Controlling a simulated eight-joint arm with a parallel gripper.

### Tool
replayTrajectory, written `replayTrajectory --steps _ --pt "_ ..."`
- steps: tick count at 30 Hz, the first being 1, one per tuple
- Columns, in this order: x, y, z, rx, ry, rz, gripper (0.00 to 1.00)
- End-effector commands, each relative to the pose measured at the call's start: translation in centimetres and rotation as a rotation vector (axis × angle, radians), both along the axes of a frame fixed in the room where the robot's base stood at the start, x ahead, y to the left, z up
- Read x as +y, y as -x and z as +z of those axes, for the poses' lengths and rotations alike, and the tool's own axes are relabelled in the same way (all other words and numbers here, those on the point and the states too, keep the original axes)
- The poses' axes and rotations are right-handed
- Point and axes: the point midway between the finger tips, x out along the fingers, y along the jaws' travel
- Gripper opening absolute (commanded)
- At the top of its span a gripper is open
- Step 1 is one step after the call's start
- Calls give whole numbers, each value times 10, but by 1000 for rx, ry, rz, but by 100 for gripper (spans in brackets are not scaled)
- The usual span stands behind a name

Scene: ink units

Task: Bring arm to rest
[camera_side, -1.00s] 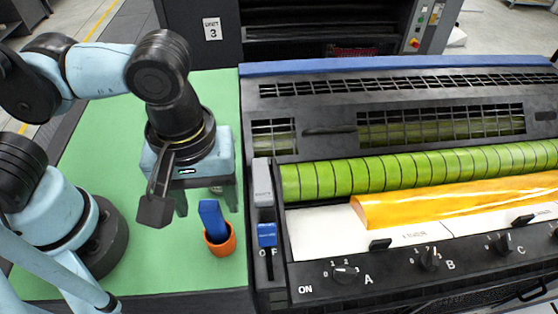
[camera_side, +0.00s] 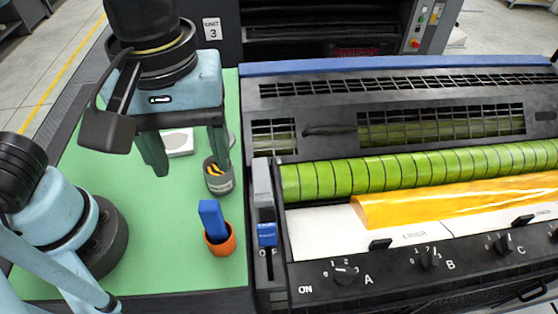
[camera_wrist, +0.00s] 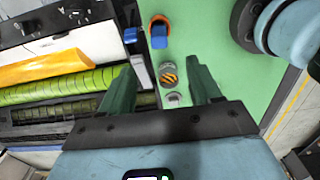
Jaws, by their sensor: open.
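My gripper (camera_side: 188,148) is open and empty, raised above the green work surface (camera_side: 195,265) in the side view. Its two dark green fingers point down and stand well apart. The gripper also shows in the wrist view (camera_wrist: 160,85), with a gap between the fingers. An orange cup (camera_side: 221,243) holding a blue-handled tool (camera_side: 210,219) stands on the green surface, nearer the camera than the gripper.
The ink unit with its green roller (camera_side: 400,173), orange ink sheet (camera_side: 440,200) and knobs (camera_side: 345,273) fills the right side. A blue-topped lever (camera_side: 267,234) stands at its left edge. A white object (camera_side: 178,142) lies behind the gripper.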

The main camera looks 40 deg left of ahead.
Motion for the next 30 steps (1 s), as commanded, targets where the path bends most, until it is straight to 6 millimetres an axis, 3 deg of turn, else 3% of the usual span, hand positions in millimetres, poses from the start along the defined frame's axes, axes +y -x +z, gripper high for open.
replayTrajectory --steps 5,8,14,18,24,30 --pt "7 -10 -5 -21 21 -31 63" --pt "20 -29 -14 -72 56 -101 63" --pt "66 -77 -37 -259 83 -314 63" --pt "107 -103 -50 -402 23 -469 63" --pt "161 -122 -62 -542 -134 -653 63" --pt "186 -127 -67 -587 -236 -746 63"
